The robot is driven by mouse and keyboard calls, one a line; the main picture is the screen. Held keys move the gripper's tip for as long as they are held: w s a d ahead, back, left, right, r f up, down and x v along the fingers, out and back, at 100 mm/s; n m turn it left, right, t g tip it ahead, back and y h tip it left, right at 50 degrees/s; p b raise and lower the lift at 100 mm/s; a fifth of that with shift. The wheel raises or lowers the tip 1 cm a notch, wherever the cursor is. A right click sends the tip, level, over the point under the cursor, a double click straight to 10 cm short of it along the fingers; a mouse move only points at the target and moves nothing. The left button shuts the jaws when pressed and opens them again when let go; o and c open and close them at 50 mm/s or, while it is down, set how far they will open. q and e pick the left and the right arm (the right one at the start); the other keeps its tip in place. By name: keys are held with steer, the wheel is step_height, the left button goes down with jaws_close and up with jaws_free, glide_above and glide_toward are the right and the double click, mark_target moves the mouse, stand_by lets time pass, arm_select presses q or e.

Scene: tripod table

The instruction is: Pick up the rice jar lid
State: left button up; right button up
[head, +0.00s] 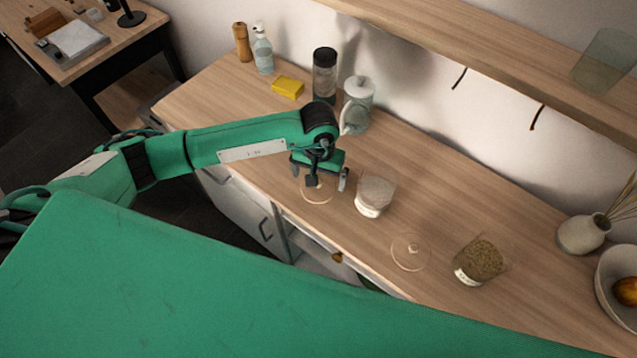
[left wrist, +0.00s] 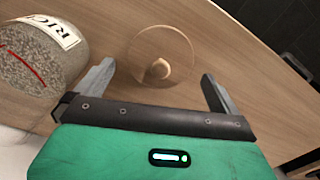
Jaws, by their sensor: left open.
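The rice jar lid (head: 318,194) is a clear disc with a wooden knob, lying on the wooden counter left of the rice jar. It also shows in the left wrist view (left wrist: 160,62), knob towards the camera. My left gripper (head: 327,182) is above the lid, open and empty. In the left wrist view its fingers (left wrist: 157,88) stand either side of the lid's near part, with the knob between and a little beyond them. The open glass rice jar (head: 373,196) holds pale grains; its "RIC" label shows in the left wrist view (left wrist: 40,55). My right gripper is not in view.
Another clear lid (head: 410,252) lies right of the rice jar, by a jar of brownish grains (head: 478,262). A white lidded jar (head: 358,102), a dark-topped jar (head: 325,74) and a yellow sponge (head: 288,87) stand behind. A shelf (head: 500,55) overhangs the back.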

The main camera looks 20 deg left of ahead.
mark_target(326, 190)
arm_select(q)
step_height(326, 190, down, 2)
steer(key=shift+s+p, duration=0.1)
steer(key=shift+p, duration=0.25)
steer(key=shift+f, duration=0.45)
steer(key=c, duration=0.9)
steer(key=shift+o, duration=0.2)
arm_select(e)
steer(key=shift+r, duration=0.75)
arm_select(q)
steer(key=shift+r, duration=0.15)
